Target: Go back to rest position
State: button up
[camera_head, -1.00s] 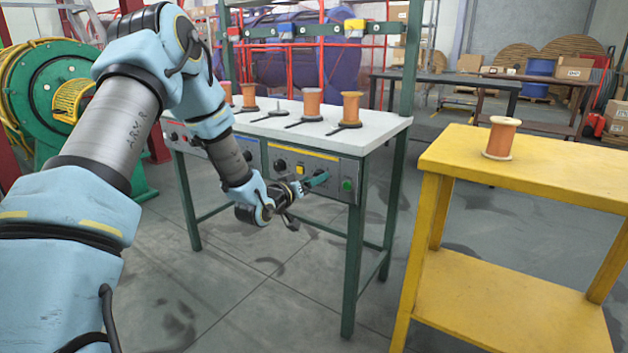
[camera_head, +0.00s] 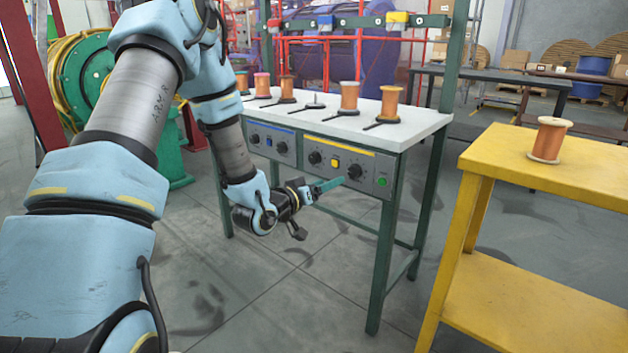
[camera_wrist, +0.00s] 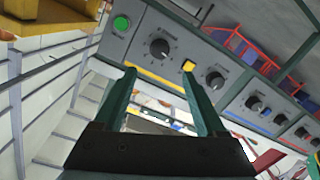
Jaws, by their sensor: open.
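My gripper (camera_head: 328,185) is in front of the control panel (camera_head: 318,175) under the white table, at the height of its knobs. In the wrist view my gripper (camera_wrist: 165,90) shows two green fingers spread apart with nothing between them. Beyond the fingertips the panel (camera_wrist: 140,65) shows a green button (camera_wrist: 121,23), black knobs and a yellow switch (camera_wrist: 188,65). Whether the fingertips touch the panel cannot be told. My arm is stretched forward and down on the left of the head view.
Several orange spools stand on the white table (camera_head: 400,130). A yellow table (camera_head: 490,150) on the right carries one orange spool (camera_head: 549,140). A green machine (camera_head: 85,85) stands at the left. Floor (camera_head: 270,320) is clear between the tables and me.

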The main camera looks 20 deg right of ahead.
jog(key=w+a+f+n+g+y, duration=0.15)
jog(key=a+y, duration=0.95)
jog(key=a, duration=1.1)
jog(key=s+a+r+n+g+y, duration=0.35)
jog(key=s+a+n+g, duration=0.2)
jog(key=s+a, duration=0.9)
notch_tip(320, 180, up, 22)
jog(key=s+d+m+p, duration=0.1)
jog(key=p, duration=2.1)
jog(key=shift+d+f, duration=0.15)
jog(key=shift+d, duration=0.05)
